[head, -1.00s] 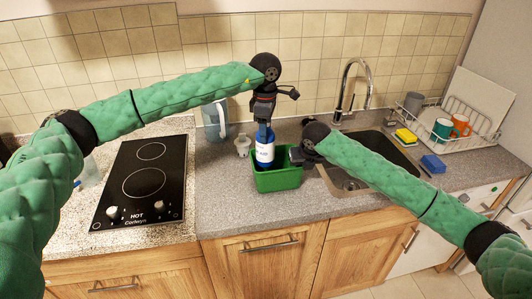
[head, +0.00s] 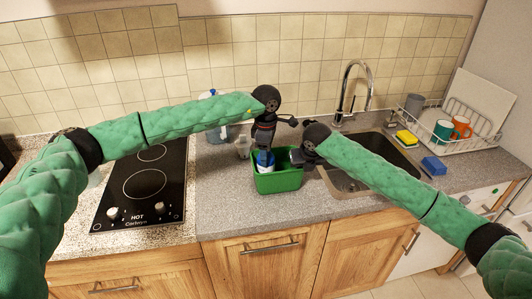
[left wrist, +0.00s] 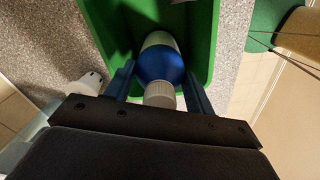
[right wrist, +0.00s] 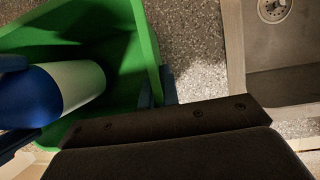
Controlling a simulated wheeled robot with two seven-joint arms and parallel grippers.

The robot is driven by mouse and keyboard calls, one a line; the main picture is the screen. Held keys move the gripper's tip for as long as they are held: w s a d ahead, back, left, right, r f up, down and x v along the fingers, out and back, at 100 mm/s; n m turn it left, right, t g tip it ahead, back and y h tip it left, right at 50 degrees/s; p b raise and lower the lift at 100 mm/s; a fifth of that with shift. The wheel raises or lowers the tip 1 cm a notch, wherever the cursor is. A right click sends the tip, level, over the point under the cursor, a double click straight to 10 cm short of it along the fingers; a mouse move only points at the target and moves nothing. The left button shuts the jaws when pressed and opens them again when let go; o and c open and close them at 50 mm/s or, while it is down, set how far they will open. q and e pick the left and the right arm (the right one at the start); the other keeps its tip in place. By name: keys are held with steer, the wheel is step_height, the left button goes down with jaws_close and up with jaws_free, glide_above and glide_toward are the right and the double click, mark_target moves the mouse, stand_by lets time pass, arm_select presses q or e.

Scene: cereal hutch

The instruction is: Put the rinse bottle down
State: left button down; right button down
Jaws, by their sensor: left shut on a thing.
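The rinse bottle (head: 264,160), blue with a white lower part, is down inside the green bin (head: 280,182) on the counter. My left gripper (head: 265,149) is shut on its upper end from above. In the left wrist view the bottle's grey cap (left wrist: 160,95) and blue shoulder (left wrist: 161,64) lie between the fingers. The bottle also shows in the right wrist view (right wrist: 75,85), leaning in the bin's frame. Whether its base touches the bin floor is hidden. My right gripper (right wrist: 157,90) is shut on the bin's right wall, one finger on each side.
A hob (head: 145,185) lies to the left. A clear jug (head: 215,132) and a small whitish object (head: 243,148) stand behind the bin. The front counter is clear.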

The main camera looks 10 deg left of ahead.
arm_select(q)
steer(key=c, duration=0.5)
jaws_free()
steer(key=shift+f, duration=0.1)
step_height(320, 180, up, 12)
steer(key=shift+r, duration=0.15)
stand_by(0.5)
arm_select(e)
steer(key=c, duration=1.6)
jaws_free()
